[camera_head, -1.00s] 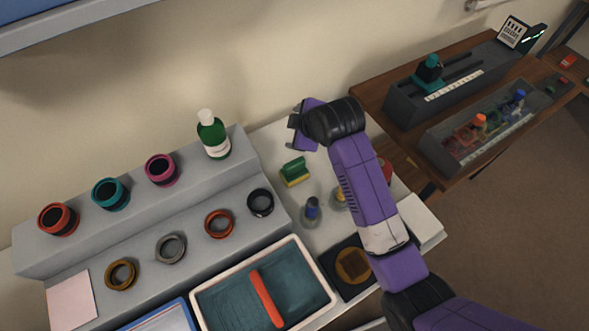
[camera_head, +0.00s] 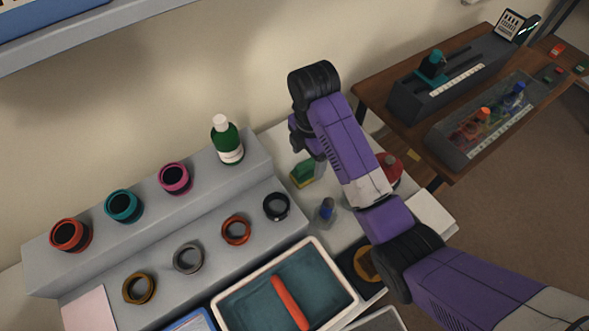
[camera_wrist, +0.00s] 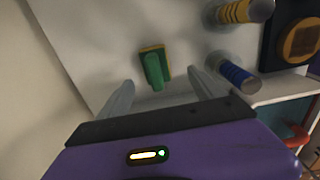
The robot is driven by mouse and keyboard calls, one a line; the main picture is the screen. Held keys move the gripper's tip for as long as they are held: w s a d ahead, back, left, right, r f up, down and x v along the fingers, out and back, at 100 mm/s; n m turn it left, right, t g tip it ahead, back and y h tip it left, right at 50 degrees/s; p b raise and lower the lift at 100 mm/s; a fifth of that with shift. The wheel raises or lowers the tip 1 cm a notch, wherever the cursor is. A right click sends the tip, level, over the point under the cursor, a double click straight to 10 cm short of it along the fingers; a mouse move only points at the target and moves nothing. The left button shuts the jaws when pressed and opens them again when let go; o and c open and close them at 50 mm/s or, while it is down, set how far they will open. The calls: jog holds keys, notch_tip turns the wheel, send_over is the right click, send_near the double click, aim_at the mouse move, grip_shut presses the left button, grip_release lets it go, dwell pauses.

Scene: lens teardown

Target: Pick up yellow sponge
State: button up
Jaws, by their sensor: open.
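The yellow sponge (camera_head: 306,183) has a green handle or top. It lies on the white table top, to the right of the grey stepped stand. In the wrist view the sponge (camera_wrist: 142,49) shows as a thin yellow edge around a green block, beyond the fingertips and roughly between them. My gripper (camera_head: 312,160) is above and close to the sponge in the head view, partly hidden by my own arm. In the wrist view my gripper (camera_wrist: 160,80) has its two fingers spread, with nothing between them.
A green bottle (camera_head: 226,142) stands on the stepped stand (camera_head: 255,166) left of the sponge. A blue-banded cylinder (camera_wrist: 237,74) and a yellow-banded cylinder (camera_wrist: 240,11) stand right of the sponge in the wrist view. A white tray (camera_head: 232,303) is nearer, and a red object (camera_head: 389,168) is right of my arm.

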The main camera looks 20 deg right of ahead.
aim_at(305, 171)
jog(key=shift+w+a+f, duration=0.15)
jog(key=shift+a+f, duration=0.05)
jog(key=shift+f, duration=0.1)
jog(key=f, duration=0.2)
jog(key=f+p, duration=0.1)
jog(key=f, duration=0.4)
jog(key=shift+w+d+f, duration=0.15)
jog(key=shift+w, duration=0.15)
jog(key=shift+c, duration=0.3)
jog(key=c, duration=1.4)
